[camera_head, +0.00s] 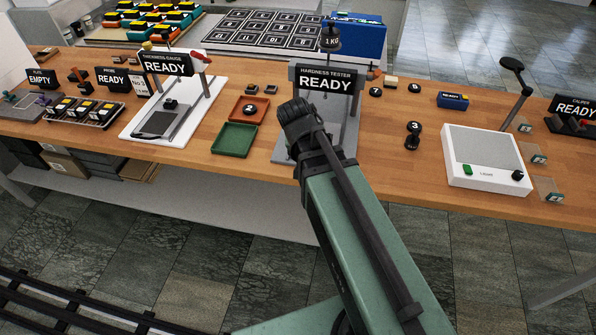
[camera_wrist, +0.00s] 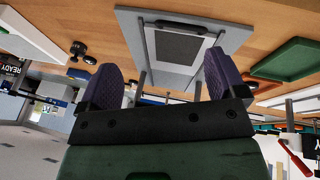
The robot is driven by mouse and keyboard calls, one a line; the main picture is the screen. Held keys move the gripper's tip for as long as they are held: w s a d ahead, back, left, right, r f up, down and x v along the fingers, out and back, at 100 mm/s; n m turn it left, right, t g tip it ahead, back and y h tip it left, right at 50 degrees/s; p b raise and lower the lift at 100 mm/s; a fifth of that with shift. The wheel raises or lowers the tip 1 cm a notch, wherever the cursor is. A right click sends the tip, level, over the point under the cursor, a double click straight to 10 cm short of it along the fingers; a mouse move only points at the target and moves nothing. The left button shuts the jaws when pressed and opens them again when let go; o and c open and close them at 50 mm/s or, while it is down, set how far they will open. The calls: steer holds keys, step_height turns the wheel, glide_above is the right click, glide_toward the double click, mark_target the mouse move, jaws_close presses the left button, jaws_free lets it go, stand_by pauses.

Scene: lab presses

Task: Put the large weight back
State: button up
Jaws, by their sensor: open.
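A black weight marked 1 KG (camera_head: 331,39) sits at the top of the hardness tester (camera_head: 326,80), above its READY sign. The tester's grey base plate also shows in the wrist view (camera_wrist: 232,38). My gripper (camera_wrist: 162,72) is open, with its two dark purple fingers apart and nothing seen between them. It is over the front of the tester; its fingertips are hidden behind my arm in the head view. A small black knobbed piece (camera_head: 412,143) is on the table right of the tester and also shows in the wrist view (camera_wrist: 78,49).
Small black discs, one marked 7 (camera_head: 375,92), lie right of the tester. A green tray (camera_head: 234,139) and a thickness gauge (camera_head: 165,110) stand left. A white scale (camera_head: 485,155) stands right. A blue case (camera_head: 354,38) is behind.

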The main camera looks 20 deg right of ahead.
steer(key=s+a+f+n+g+y, duration=0.1)
steer(key=s+a+n+g+y, duration=0.1)
steer(key=s+a, duration=0.4)
steer(key=shift+s+f+n+y, duration=0.15)
steer(key=shift+s+n+y, duration=0.35)
steer(key=shift+n+y, duration=0.25)
steer(key=shift+o, duration=0.3)
steer(key=shift+s+a, duration=0.15)
steer(key=shift+a, duration=0.2)
